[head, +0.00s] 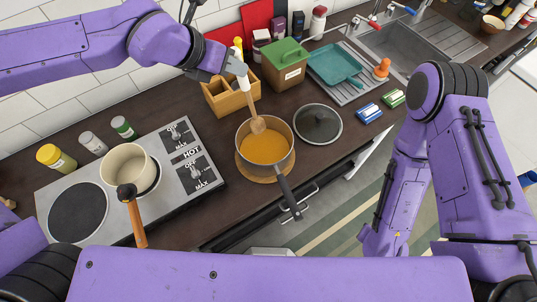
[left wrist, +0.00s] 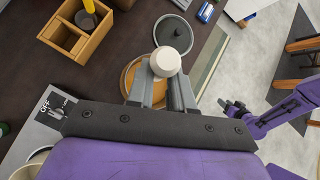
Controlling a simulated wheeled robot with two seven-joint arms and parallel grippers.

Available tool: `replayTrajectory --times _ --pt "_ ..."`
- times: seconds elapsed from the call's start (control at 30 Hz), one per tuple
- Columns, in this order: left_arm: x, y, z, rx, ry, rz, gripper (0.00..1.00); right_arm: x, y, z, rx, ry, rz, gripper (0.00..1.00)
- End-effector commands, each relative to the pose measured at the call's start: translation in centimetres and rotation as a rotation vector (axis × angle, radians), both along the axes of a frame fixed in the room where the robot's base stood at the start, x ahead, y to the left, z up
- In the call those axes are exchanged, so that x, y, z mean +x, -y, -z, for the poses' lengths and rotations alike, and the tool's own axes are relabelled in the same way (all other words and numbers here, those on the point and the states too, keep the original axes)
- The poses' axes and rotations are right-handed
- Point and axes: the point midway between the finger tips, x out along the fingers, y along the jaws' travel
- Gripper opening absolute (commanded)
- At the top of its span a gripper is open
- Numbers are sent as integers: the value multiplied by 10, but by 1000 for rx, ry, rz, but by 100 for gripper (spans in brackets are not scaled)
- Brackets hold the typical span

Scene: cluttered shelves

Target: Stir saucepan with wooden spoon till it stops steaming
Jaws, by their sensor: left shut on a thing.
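The saucepan (head: 289,166), filled with orange liquid, stands on a round wooden board, its dark handle toward the lower right. No steam is visible. My left gripper (head: 243,80) is above and behind the pan, shut on the wooden spoon (head: 258,124). The spoon points down, its bowl over the near-back part of the liquid; whether it touches is unclear. In the left wrist view, a pale rounded end (left wrist: 171,62) sits between the left fingers and hides most of the pan. My right gripper (left wrist: 232,108) hangs low at the right, away from the counter; its jaws are too small to judge.
A dark round lid (head: 318,123) lies right of the pan. A wooden caddy (head: 222,105) and a green-lidded box (head: 288,72) stand behind. A cream pot (head: 122,163) sits on the two-plate hob (head: 76,208) at left. Sponges (head: 368,113) lie right.

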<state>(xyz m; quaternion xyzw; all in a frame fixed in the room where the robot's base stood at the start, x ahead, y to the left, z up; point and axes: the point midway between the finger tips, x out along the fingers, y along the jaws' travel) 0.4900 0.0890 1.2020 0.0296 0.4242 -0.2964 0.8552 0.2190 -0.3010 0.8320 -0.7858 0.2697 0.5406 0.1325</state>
Motion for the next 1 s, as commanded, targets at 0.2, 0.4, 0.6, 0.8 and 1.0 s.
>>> replayTrajectory --times 0.2,0.4,0.6,0.8,1.0 --pt "0 0 -2 -1 1 0 0 0 0 0 0 0 0 43" --pt "0 0 -24 -1 3 -1 0 0 0 0 0 0 0 43" --pt "1 0 -45 0 2 -1 0 0 0 0 0 0 0 43" --pt "0 0 -50 1 -1 0 0 0 0 0 0 0 0 43" --pt "0 0 -50 0 0 0 0 0 0 0 0 0 0 43"
